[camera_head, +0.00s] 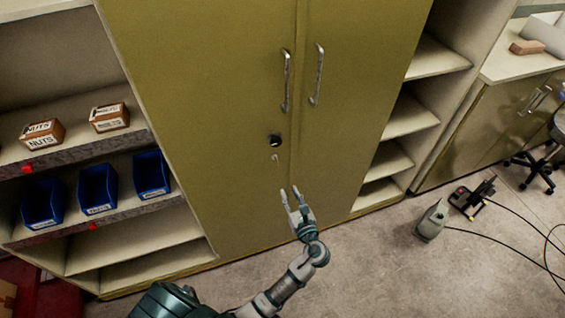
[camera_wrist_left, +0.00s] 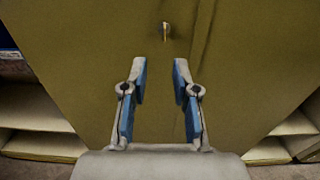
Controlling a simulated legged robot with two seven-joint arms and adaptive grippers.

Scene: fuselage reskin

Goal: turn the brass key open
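The olive-yellow cabinet (camera_head: 215,105) has two closed doors. A dark round lock (camera_head: 275,141) sits on its left door near the seam. A small pale piece (camera_head: 276,157) shows just below the lock; it is too small to tell if it is part of the key. In the left wrist view a small brass-coloured key (camera_wrist_left: 166,31) stands out from the door, beyond the fingertips. My left gripper (camera_head: 290,191) is below the lock, apart from it. In the left wrist view the gripper (camera_wrist_left: 160,63) is open, with nothing between its fingers. My right gripper is not in view.
Two metal handles (camera_head: 286,80) rise above the lock. Shelves with blue bins (camera_head: 97,188) and boxes of nuts (camera_head: 109,117) stand at the left. Empty shelves (camera_head: 408,120) stand at the right. A grey canister (camera_head: 431,221) and cables lie on the floor.

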